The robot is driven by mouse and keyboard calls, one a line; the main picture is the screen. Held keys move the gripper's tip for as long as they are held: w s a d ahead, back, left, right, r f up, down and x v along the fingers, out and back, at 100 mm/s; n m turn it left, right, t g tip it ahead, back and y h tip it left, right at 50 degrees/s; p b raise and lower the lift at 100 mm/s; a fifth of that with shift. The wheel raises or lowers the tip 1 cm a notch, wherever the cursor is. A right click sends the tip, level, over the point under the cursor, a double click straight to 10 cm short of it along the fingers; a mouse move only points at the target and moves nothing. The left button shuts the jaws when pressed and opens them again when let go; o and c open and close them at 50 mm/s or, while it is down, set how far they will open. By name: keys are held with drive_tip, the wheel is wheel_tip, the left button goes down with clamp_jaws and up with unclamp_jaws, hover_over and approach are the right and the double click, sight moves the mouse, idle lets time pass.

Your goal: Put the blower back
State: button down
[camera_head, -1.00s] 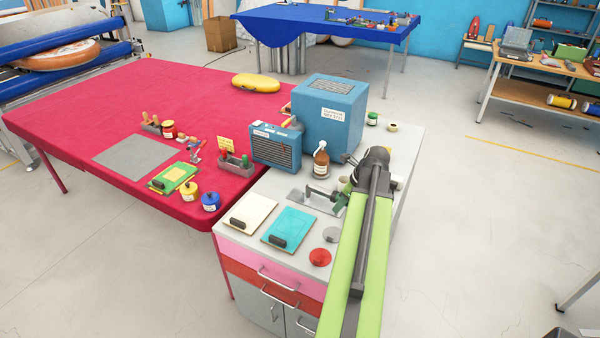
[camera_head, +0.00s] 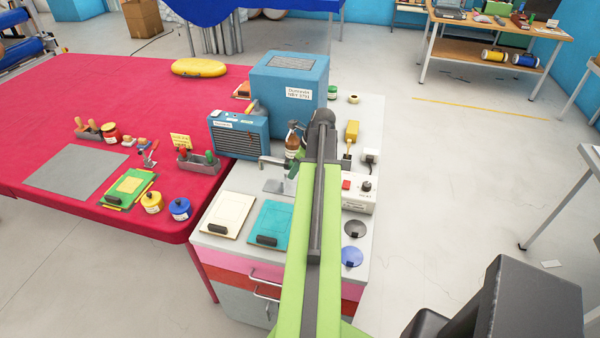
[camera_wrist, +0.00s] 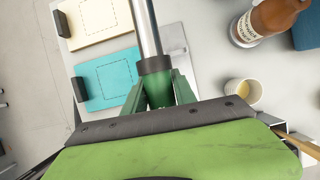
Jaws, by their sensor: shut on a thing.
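My gripper (camera_wrist: 158,92) is shut on a tool that I take to be the blower (camera_wrist: 145,28), with a silver tube, a dark collar and a green body. Its tube points up and away in the wrist view. In the head view the blower's grey tube (camera_head: 272,160) sticks out left from the end of my arm, over the cabinet top (camera_head: 240,182). My gripper's fingers and the green body are mostly hidden there by my arm. A pale box with a red switch and a knob (camera_head: 358,192) stands right of my arm.
A paper cup (camera_wrist: 243,93) stands close by. White (camera_head: 229,215) and teal (camera_head: 270,224) clipboards lie in front. A yellow-topped item (camera_head: 352,131) stands right.

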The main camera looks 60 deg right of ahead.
drive_tip(key=d+f+b, duration=0.1)
drive_tip(key=f+b, duration=0.1)
drive_tip(key=f, duration=0.1)
drive_tip(key=d+f+b, duration=0.2)
drive_tip(key=f+b, duration=0.1)
drive_tip(key=d+f+b, duration=0.1)
drive_tip(key=f+b, duration=0.2)
drive_tip(key=f, duration=0.1)
drive_tip(key=shift+s+d, duration=0.2)
drive_tip(key=shift+f+b, duration=0.65)
drive_tip(key=shift+b, duration=0.1)
idle(2.0)
drive_tip(key=c, duration=0.9)
unclamp_jaws()
drive_tip(key=shift+o, duration=0.2)
drive_tip(key=o, duration=0.4)
